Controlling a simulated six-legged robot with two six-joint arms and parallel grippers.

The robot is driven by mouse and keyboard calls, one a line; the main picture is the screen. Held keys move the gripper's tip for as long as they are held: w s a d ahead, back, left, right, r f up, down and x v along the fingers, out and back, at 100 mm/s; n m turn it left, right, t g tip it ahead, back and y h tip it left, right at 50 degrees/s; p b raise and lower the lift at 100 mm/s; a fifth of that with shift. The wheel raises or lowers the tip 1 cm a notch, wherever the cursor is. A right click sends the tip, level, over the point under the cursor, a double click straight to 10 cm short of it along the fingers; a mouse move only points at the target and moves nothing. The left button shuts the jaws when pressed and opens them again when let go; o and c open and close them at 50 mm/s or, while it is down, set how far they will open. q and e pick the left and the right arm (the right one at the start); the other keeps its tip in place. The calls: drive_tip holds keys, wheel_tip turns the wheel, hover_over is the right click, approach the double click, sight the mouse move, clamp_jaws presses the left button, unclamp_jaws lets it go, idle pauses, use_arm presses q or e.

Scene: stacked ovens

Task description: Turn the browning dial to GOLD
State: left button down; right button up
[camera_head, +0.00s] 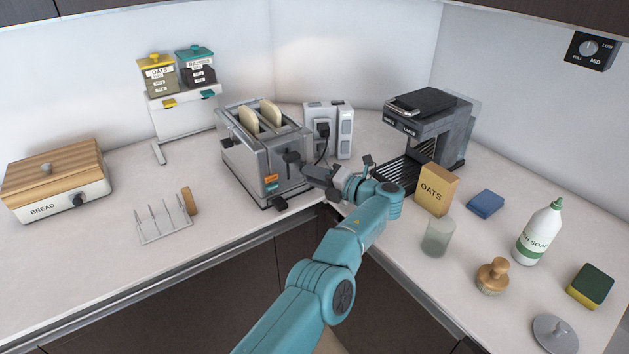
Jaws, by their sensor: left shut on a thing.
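The silver toaster (246,165) stands in the back corner with two bread slices (258,116) in its slots. Its front has a dark knob (291,157), small orange and brown labels (271,179) and a black tab low down. My left gripper (308,171) is at the right part of this front, its dark fingers shut on the browning dial. The fingers largely hide the dial, so its pointer and setting cannot be read. The label words are too small to read. My right gripper is not in view.
A wall outlet block (344,132) with a plugged cord is behind my gripper. A coffee machine (434,125), oats box (436,190) and glass (438,237) stand to the right. A toast rack (163,222) and bread box (60,180) are left, with clear counter around them.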

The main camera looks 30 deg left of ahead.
use_arm(q)
drive_tip(key=shift+r, duration=0.1)
idle(0.4)
drive_tip(key=c, duration=0.9)
unclamp_jaws()
drive_tip(key=shift+o, duration=0.2)
